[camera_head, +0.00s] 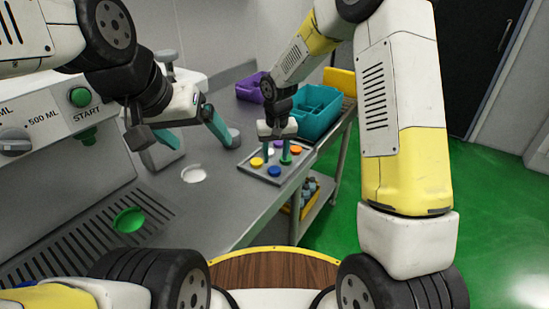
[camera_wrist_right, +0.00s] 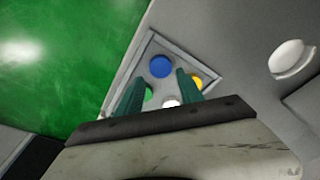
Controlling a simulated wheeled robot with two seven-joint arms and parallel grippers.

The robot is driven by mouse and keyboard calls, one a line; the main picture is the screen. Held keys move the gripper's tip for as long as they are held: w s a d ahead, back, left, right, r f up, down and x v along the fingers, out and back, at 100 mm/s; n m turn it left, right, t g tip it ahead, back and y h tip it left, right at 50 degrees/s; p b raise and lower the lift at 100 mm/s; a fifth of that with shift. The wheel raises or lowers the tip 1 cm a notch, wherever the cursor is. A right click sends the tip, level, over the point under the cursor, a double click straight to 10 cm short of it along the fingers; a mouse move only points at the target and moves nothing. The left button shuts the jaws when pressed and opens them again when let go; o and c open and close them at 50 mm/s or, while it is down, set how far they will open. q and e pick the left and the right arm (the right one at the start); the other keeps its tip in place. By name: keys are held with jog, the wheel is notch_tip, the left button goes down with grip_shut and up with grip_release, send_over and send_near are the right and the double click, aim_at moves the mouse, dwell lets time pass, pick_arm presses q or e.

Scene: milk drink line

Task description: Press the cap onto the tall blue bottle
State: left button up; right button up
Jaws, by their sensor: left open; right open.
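A blue cap (camera_head: 273,170) lies in a shallow square cap tray (camera_head: 262,178) on the metal counter. It also shows in the right wrist view (camera_wrist_right: 161,66), just beyond my fingertips. My right gripper (camera_head: 277,152) is open, pointing down over the tray, with nothing seen held. In the wrist view its fingers (camera_wrist_right: 158,88) flank the caps, with a white cap (camera_wrist_right: 171,102) low between them. My left gripper (camera_head: 185,140) is open and empty-looking above the counter beside the dispensing machine. I cannot make out a tall blue bottle standing on the counter.
Yellow (camera_head: 256,162), green and orange caps share the tray. A teal bin (camera_head: 318,115) and purple bin (camera_head: 250,88) stand behind. A yellow crate (camera_head: 306,203) holds small bottles below.

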aim_at(274, 169)
jog(key=shift+w+a+f, duration=0.1)
jog(key=shift+w+f, duration=0.05)
jog(key=shift+f, duration=1.15)
jog(key=shift+w+f, duration=0.15)
jog(key=shift+f, duration=1.15)
jog(key=shift+c, duration=0.4)
jog(key=c, duration=0.9)
grip_shut()
jog(key=shift+r, duration=0.15)
